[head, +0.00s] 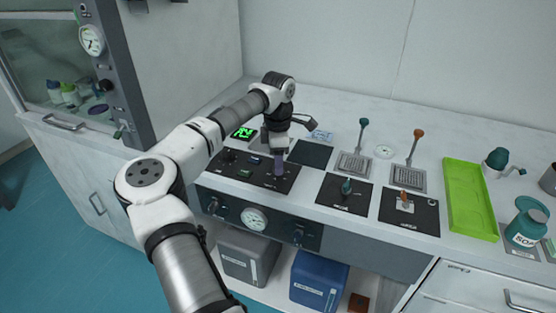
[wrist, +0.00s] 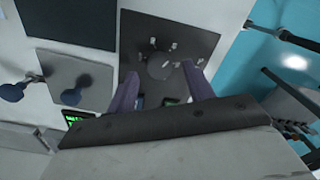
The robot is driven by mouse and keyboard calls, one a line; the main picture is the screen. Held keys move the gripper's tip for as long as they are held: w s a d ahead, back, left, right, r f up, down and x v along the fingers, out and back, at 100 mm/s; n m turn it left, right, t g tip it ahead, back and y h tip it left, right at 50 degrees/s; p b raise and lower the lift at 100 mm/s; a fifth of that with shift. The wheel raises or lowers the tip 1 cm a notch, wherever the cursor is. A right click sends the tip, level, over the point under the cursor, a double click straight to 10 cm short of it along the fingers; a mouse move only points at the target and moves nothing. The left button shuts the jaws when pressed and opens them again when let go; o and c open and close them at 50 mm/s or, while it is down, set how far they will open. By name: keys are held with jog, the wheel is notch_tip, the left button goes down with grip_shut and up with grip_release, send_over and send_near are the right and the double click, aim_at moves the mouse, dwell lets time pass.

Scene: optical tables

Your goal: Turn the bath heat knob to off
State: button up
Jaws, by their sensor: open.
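My gripper (head: 279,173) is open and points down over the right part of a black control panel (head: 262,181) on the bench. In the wrist view its two purple fingers (wrist: 161,69) are spread apart, with the panel (wrist: 196,32) beyond them. Several small knobs and switches stand on the panel, including a dark knob (head: 230,156) at its left. Between and just beyond the fingertips is a blurred round grey shape that may be a knob. The labels are too small to read, so I cannot tell which control is the bath heat knob or its setting.
A green-lit display (head: 242,133) stands behind the panel. A dark square plate (head: 310,153) lies to the right. A fume hood stands at left.

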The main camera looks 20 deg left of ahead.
jog(key=shift+f, duration=0.8)
jog(key=shift+c, duration=0.4)
jog(key=c, duration=0.9)
